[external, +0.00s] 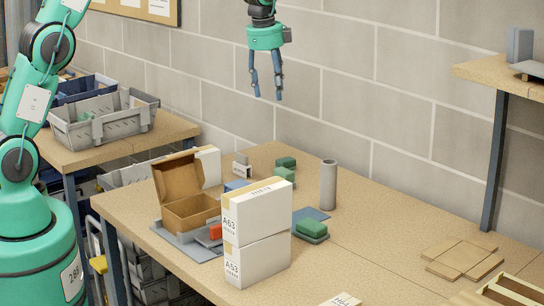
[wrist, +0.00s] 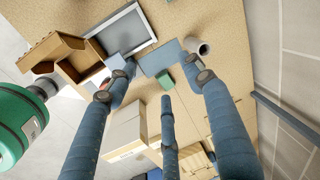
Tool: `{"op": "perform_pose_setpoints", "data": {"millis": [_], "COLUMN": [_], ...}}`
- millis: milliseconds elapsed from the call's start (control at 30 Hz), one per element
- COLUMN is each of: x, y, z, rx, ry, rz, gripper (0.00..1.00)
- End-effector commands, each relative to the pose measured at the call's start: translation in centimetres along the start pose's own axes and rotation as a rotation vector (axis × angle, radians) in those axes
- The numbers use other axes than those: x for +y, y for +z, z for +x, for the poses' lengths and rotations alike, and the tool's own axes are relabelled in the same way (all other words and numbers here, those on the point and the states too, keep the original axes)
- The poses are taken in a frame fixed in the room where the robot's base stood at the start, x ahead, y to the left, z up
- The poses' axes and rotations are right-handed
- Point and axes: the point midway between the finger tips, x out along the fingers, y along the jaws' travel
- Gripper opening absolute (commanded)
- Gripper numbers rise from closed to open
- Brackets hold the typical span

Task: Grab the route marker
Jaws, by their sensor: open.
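No thing is plainly labelled as the route marker, so I cannot tell which it is. A small grey stand with a white face (external: 242,168) is near the back edge of the table. A red-orange piece (external: 215,232) lies by the grey tray (external: 181,241), partly behind the white boxes. Green blocks (external: 285,163) sit at the back, and another green block (external: 311,227) lies nearer the front. My gripper (external: 267,97) hangs high above the table, fingers spread and empty. In the wrist view its blue fingers (wrist: 163,78) spread above a green block (wrist: 165,80).
An open cardboard box (external: 190,212) stands at left, with stacked white boxes (external: 256,238) in front. A grey cylinder (external: 328,185) stands upright near the blue-grey mat (external: 310,214). Wooden slats (external: 463,258) lie at right. A raised shelf (external: 500,72) stands at far right.

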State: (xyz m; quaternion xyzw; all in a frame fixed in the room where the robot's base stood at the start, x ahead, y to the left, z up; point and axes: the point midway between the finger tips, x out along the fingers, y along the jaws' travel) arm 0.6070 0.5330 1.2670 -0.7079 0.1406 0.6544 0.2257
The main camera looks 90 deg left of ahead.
Motion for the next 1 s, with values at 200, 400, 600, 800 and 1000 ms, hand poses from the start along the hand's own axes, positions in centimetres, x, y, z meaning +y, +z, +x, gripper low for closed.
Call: {"op": "perform_pose_setpoints", "data": {"millis": [200,400,600,800,1000], "x": [-4.8,-8.3,-11.0,-12.6,-13.2], "y": [5.1,10.3,16.0,21.2,24.1], "z": [4.8,9.4,14.3,18.7,21.1], "rx": [-0.018,-0.028,-0.032,-0.03,-0.028], "ry": [0.035,0.064,0.096,0.124,0.137], "rz": [0.048,0.094,0.141,0.183,0.208], "gripper": [0.52,0.52,0.52,0.52,0.52]}}
